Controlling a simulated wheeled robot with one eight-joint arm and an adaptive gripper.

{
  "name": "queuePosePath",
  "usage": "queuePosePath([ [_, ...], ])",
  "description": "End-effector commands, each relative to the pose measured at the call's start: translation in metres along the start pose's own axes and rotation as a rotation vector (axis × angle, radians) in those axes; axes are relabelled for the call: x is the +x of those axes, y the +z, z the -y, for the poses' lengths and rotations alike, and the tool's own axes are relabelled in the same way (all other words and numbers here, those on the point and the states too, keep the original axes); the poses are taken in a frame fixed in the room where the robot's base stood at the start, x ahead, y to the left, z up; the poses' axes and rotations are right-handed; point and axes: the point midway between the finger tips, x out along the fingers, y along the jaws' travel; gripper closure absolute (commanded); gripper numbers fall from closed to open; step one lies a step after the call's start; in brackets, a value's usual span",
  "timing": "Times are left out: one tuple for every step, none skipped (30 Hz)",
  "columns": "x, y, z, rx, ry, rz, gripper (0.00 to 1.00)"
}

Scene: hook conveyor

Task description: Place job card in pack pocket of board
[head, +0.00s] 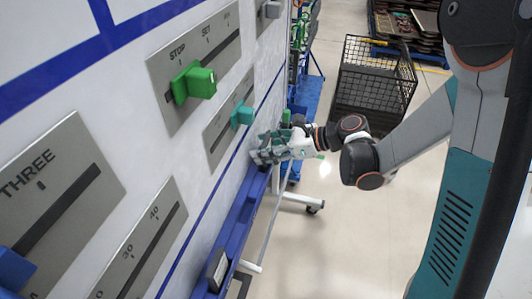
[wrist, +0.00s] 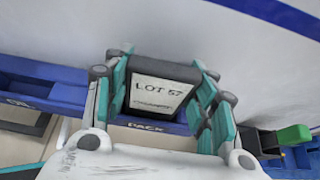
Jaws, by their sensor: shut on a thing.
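My gripper (head: 268,153) is at the blue ledge along the foot of the white board (head: 240,100). In the wrist view, my gripper (wrist: 163,92) is shut on the job card (wrist: 160,88), a dark card with a white "LOT 57" label, its face toward the camera. The teal finger pads press on its left and right sides. The blue pocket front marked "PACK" (wrist: 146,126) shows just below the card's lower edge. I cannot tell whether that edge is inside the pocket or above it. In the head view, the card is not clearly visible at the gripper.
The blue ledge (head: 233,232) runs along the board, with a dark card-like thing (head: 217,270) at its near end. Green (head: 194,83) and teal (head: 242,114) slider knobs stick out of the board. A black wire basket (head: 372,78) stands behind my arm.

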Motion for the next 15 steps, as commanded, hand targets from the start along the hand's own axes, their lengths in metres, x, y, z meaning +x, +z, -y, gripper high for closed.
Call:
queuePosePath([
  [0.0038, -0.0082, 0.0001, 0.0, 0.0, 0.0, 0.72],
  [0.0043, -0.0095, 0.0, 0.0, 0.0, 0.0, 0.72],
  [0.0044, -0.0098, -0.0001, 0.0, 0.0, 0.0, 0.72],
  [0.0042, -0.0094, -0.0001, 0.0, 0.0, 0.0, 0.72],
  [0.0039, -0.0088, -0.0002, 0.0, 0.0, 0.0, 0.72],
  [0.0036, -0.0083, -0.0002, 0.0, 0.0, 0.0, 0.72],
  [0.0035, -0.0082, -0.0002, 0.0, 0.0, 0.0, 0.72],
  [0.0035, -0.0082, -0.0002, 0.0, 0.0, 0.0, 0.72],
  [0.0035, -0.0083, -0.0002, 0.0, 0.0, 0.0, 0.72],
  [0.0037, -0.0087, -0.0001, 0.0, 0.0, 0.0, 0.72],
  [0.0041, -0.0096, -0.0001, 0.0, 0.0, 0.0, 0.72],
  [0.0048, -0.0109, -0.0001, 0.0, 0.0, 0.0, 0.72],
  [0.0052, -0.0118, -0.0001, 0.0, 0.0, 0.0, 0.72],
  [0.0052, -0.012, -0.0001, 0.0, 0.0, 0.0, 0.46],
  [0.0049, -0.0112, -0.0001, 0.0, 0.0, 0.0, 0.37],
])
